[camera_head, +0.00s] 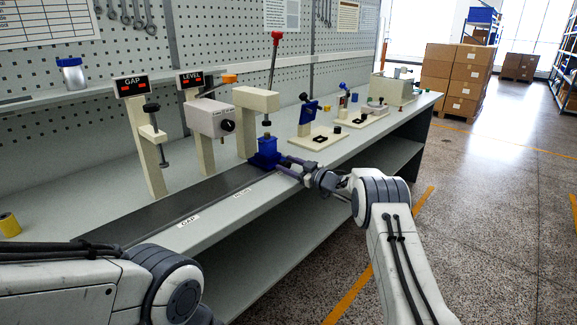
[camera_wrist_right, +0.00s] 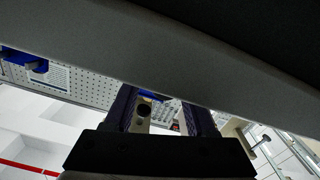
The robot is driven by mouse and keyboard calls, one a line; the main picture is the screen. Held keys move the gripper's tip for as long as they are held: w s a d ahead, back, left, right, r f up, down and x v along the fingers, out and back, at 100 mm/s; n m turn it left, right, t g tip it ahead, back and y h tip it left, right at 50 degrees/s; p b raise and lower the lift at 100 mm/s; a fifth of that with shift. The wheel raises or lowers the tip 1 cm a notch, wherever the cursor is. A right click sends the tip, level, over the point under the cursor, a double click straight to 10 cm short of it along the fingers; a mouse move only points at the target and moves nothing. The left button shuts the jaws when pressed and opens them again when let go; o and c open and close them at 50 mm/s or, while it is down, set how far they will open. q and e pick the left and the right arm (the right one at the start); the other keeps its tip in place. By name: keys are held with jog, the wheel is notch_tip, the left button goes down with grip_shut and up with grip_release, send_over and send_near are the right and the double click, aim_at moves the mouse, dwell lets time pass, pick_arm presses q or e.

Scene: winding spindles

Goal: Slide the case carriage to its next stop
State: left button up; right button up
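The case carriage, a blue block (camera_head: 266,152) with a small dark knob on top, stands on the dark rail (camera_head: 150,219) near its right end, beside the beige press with the red-knobbed lever. My right gripper (camera_head: 280,162) reaches in from the right. Its two purple fingers are apart, with their tips right at the carriage's right side; whether they touch it is not clear. The right wrist view shows both fingers (camera_wrist_right: 163,112) with a gap between them, the tips hidden behind a grey band. My left arm shows at lower left, but its gripper is outside the view.
GAP (camera_head: 131,86) and LEVEL (camera_head: 190,80) displays stand behind the rail, with a clamp post (camera_head: 150,150) and a grey box with a dial (camera_head: 210,118). Small fixtures (camera_head: 318,136) stand to the right. A yellow spool (camera_head: 9,225) is at far left. The rail's left stretch is clear.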

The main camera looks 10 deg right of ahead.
jog(key=shift+a, duration=0.1)
dwell(0.3)
jog(key=shift+s, duration=0.15)
jog(key=v, duration=1)
